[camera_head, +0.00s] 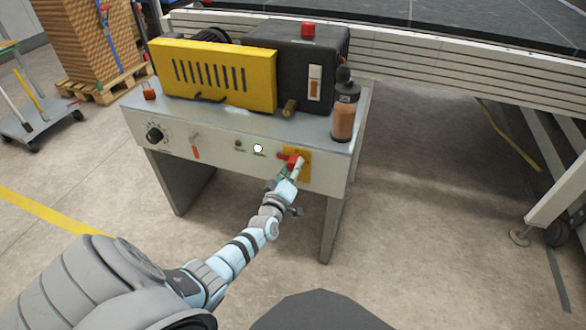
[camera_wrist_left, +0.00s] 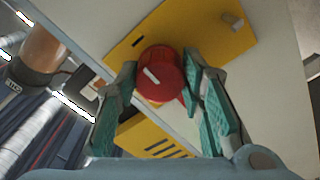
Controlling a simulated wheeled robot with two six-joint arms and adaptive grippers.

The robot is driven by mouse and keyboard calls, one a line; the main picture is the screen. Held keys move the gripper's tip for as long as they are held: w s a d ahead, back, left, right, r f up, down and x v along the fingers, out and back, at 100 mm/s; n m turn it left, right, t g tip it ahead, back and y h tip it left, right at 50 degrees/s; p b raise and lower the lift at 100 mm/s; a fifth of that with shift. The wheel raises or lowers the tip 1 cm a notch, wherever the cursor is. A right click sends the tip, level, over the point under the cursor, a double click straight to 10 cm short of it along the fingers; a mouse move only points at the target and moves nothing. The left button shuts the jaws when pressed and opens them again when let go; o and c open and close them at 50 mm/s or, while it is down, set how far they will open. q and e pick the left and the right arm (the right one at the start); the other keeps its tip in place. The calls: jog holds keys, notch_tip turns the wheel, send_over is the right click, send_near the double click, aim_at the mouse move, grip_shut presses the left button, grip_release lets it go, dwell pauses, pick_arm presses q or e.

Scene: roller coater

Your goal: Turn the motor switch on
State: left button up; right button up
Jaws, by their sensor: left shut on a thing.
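The red rotary motor switch (camera_head: 291,159) sits on a yellow plate (camera_head: 305,166) at the right of the grey bench's front panel. In the left wrist view the round red knob (camera_wrist_left: 161,72) has a white mark, and the yellow plate (camera_wrist_left: 225,45) lies behind it. My left gripper (camera_head: 288,176) reaches the switch from the front. Its teal fingers (camera_wrist_left: 160,86) stand on both sides of the knob and are shut on it. The fingers partly hide the switch in the head view. My right gripper is in neither view.
The panel also holds a black dial (camera_head: 155,135), a red-tipped lever (camera_head: 195,150) and a white round lamp (camera_head: 258,148). On the bench top stand a yellow slotted cover (camera_head: 215,75), a black box (camera_head: 290,60) and a bottle of orange-brown liquid (camera_head: 343,120).

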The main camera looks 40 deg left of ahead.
pick_arm(q)
jog(key=shift+f, duration=0.1)
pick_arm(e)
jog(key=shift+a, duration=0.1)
pick_arm(q)
jog(key=o, duration=0.9)
jog(key=shift+o, duration=1.2)
jog(key=shift+s, duration=0.15)
jog(key=v, duration=1.1)
jog(key=shift+s+d, duration=0.2)
jog(key=shift+s, duration=0.15)
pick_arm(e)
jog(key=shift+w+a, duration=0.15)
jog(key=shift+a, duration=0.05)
